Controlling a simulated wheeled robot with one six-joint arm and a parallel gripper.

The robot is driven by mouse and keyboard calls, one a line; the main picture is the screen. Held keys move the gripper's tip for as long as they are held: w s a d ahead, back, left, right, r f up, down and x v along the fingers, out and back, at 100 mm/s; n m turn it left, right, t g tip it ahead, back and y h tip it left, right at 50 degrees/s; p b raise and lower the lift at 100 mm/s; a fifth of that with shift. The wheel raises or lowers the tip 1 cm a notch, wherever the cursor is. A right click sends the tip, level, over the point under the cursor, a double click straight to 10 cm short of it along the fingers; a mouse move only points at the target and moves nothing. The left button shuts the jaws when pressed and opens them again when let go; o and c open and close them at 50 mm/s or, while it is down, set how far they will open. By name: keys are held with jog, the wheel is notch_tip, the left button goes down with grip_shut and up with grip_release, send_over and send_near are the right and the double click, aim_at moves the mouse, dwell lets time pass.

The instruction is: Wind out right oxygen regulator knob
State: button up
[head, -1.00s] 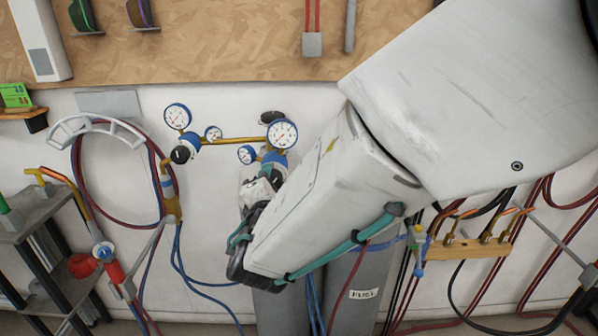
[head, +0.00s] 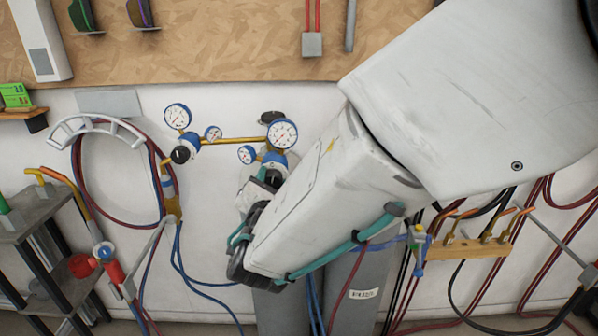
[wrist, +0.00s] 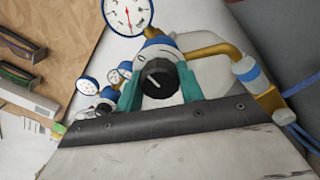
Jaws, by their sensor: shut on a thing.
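The right oxygen regulator (head: 275,160) is blue and brass with two white-faced gauges, a large one (head: 282,134) and a small one (head: 247,154). Its black knob (wrist: 160,79) shows in the wrist view with a white mark toward the knob's upper left edge. My gripper (wrist: 159,90) has teal fingers on both sides of the knob and is shut on it.
The left regulator (head: 183,150) stands on the same brass pipe (head: 235,140). Grey cylinders (head: 350,280) stand below my arm. Blue hoses hang to the left. A hose hanger (head: 95,125) is on the wall, and a torch rack (head: 465,249) is at right.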

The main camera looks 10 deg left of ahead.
jog(key=shift+f, duration=0.15)
jog(key=o, duration=1)
jog(key=shift+s, duration=0.1)
jog(key=v, duration=0.7)
jog(key=shift+s+d, duration=0.1)
jog(key=shift+s, duration=0.25)
